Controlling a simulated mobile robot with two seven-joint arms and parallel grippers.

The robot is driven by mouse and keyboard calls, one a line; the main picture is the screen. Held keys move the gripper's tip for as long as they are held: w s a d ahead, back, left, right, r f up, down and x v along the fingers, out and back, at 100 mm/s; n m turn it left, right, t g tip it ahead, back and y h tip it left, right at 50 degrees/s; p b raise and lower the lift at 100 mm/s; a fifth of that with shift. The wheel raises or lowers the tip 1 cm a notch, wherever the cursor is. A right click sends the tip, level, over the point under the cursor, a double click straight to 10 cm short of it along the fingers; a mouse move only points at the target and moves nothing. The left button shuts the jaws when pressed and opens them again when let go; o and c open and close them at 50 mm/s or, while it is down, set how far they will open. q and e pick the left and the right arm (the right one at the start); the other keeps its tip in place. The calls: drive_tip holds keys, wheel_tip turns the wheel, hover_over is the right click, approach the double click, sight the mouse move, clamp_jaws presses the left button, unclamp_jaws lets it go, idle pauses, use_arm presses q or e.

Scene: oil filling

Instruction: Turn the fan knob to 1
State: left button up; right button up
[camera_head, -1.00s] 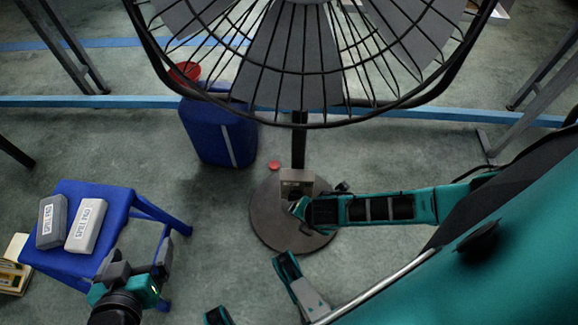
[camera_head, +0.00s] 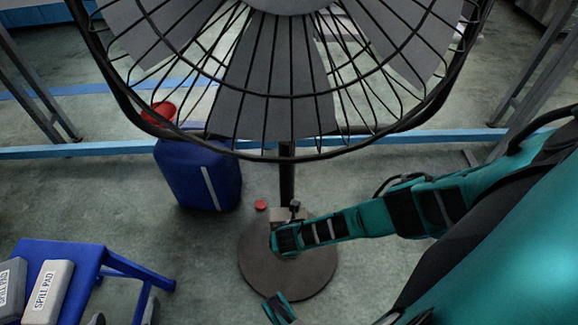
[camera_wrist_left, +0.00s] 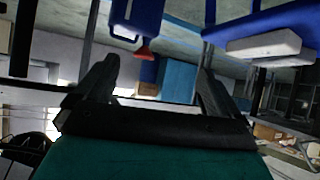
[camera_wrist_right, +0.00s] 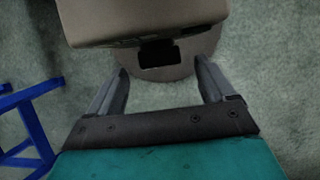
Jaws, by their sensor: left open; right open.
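The fan (camera_head: 285,85) stands on a black pole above a round grey base (camera_head: 300,285). Its small beige control box (camera_head: 279,214) sits low on the pole, partly hidden by my right arm. The right wrist view shows the box (camera_wrist_right: 145,22) close ahead, with a dark square patch under its edge; I cannot make out the knob or its setting. My right gripper (camera_wrist_right: 162,67) is open just short of the box, with nothing between its fingers. My left gripper (camera_head: 124,317) is at the bottom edge by the blue stool, open and empty in the left wrist view (camera_wrist_left: 158,70).
A blue stool (camera_head: 85,265) with white spill-pad boxes (camera_head: 47,290) stands at lower left. A blue oil can (camera_head: 198,180) with a red funnel (camera_head: 158,112) stands behind the fan base. A red cap (camera_head: 261,205) lies on the floor. Floor left of the base is clear.

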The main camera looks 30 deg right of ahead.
use_arm(q)
drive_tip(key=shift+w+d+r+h+b, duration=0.3)
drive_tip(key=shift+w+d+r+b, duration=0.05)
drive_tip(key=shift+w+d+b, duration=0.1)
use_arm(e)
drive_tip(key=shift+x, duration=1.05)
drive_tip(key=shift+c, duration=0.3)
drive_tip(key=c, duration=1)
use_arm(q)
drive_tip(key=shift+s+f, duration=0.1)
drive_tip(key=shift+f, duration=0.1)
use_arm(e)
drive_tip(key=shift+d, duration=0.1)
